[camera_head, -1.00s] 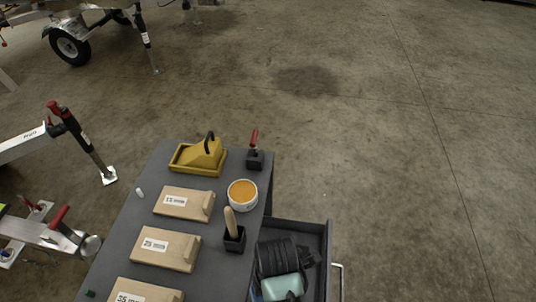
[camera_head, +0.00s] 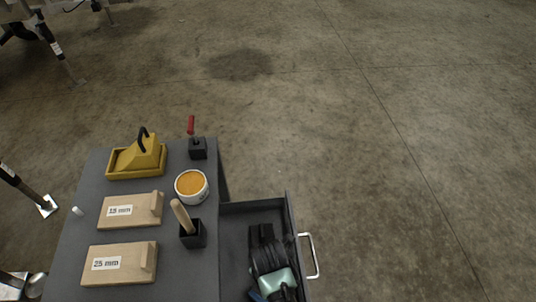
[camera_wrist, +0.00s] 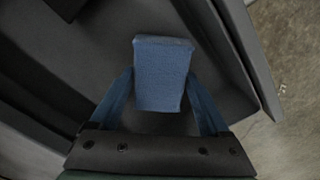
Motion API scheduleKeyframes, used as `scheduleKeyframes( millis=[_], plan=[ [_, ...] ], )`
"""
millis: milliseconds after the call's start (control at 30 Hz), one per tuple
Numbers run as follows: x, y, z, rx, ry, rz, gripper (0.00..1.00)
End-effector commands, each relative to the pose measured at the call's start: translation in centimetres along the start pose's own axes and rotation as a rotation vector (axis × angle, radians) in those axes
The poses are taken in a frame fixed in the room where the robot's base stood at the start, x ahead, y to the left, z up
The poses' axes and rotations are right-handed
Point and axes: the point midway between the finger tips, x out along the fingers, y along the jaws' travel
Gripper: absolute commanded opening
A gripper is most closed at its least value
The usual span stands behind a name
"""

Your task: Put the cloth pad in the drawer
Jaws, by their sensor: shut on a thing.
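The cloth pad (camera_wrist: 163,70) is a blue block in the wrist view, held between the two blue fingers of my gripper (camera_wrist: 160,90). The gripper is shut on its sides. The open dark grey drawer (camera_head: 236,235) sticks out from the right side of the bench, and my arm's end is over it. In the wrist view the drawer's floor (camera_wrist: 110,45) lies behind the pad, and its wall runs along the right. I cannot tell how high the pad is above the drawer floor. In the head view my wrist mostly hides the pad.
The grey bench top (camera_head: 82,220) carries a yellow tool in a tray (camera_head: 137,158), a red-handled tool (camera_head: 196,145), a round orange-filled tub (camera_head: 191,186), a black holder with a wooden handle (camera_head: 192,233) and wooden blocks (camera_head: 128,210). The drawer handle (camera_head: 311,256) faces open concrete floor at right.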

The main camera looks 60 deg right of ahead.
Motion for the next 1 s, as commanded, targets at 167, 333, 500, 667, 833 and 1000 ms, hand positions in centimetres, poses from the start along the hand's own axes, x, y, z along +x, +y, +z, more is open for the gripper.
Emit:
scheduleKeyframes(
  millis=[167,333,500,667,833,1000],
  plan=[
    [2.0,0.0,0.0,-0.001,0.000,0.000,0.26],
    [1.9,0.0,0.0,-0.001,0.000,0.000,0.26],
    [2.2,0.0,0.0,0.000,0.000,0.000,0.84],
    [2.1,0.0,0.0,0.000,0.000,0.000,1.00],
    [2.1,0.0,0.0,0.000,0.000,0.000,1.00],
    [0.4,0.1,0.0,-0.001,-0.001,0.002,1.00]
  ],
)
